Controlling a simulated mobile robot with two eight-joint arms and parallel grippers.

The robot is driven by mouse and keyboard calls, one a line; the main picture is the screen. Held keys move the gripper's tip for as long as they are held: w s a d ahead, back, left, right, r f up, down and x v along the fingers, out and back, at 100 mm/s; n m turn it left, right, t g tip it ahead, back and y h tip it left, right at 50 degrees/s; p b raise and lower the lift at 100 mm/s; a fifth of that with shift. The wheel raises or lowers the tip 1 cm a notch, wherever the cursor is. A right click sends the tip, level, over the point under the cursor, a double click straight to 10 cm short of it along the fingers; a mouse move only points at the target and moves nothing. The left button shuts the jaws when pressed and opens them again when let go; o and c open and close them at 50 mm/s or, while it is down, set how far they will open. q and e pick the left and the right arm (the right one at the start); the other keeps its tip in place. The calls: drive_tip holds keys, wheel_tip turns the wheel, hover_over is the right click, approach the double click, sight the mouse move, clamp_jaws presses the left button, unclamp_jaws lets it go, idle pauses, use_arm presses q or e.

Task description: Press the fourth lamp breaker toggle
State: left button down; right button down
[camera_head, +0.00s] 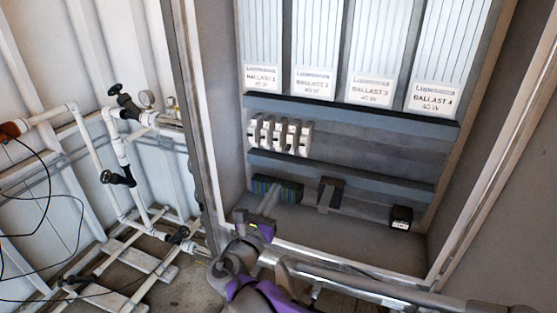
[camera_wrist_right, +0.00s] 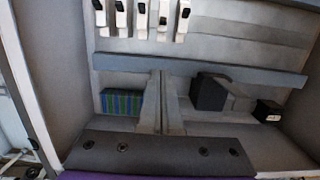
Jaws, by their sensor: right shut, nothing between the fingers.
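A row of several white breakers (camera_head: 268,134) with dark toggles sits on the upper part of the cabinet's back panel, below the ballasts. The fourth breaker from the left (camera_head: 292,138) also shows at the top of the right wrist view (camera_wrist_right: 163,20). My right gripper (camera_head: 273,190) is shut and empty. It is below the breaker row, in front of the lower rail and the striped green-blue terminal block, and apart from the breakers. In the right wrist view its closed fingers (camera_wrist_right: 160,78) point up toward the row. My left gripper is not in view.
Ballasts (camera_head: 376,60) fill the upper cabinet. Grey ducts (camera_head: 350,112) run above and below the breakers. A dark block (camera_head: 330,193) and a small black box (camera_head: 401,217) sit lower right. The cabinet's left frame (camera_head: 200,130) stands beside white pipes.

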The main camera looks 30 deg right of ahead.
sight(290, 151)
drive_tip(key=w+d+r+p, duration=0.1)
drive_tip(key=w+d+r, duration=0.4)
drive_tip(key=d, duration=0.1)
drive_tip(key=shift+w+d, duration=0.15)
idle(0.6)
drive_tip(key=shift+r, duration=0.15)
drive_tip(key=shift+r+g+p, duration=0.1)
drive_tip(key=shift+g+p, duration=0.3)
drive_tip(key=shift+p, duration=0.2)
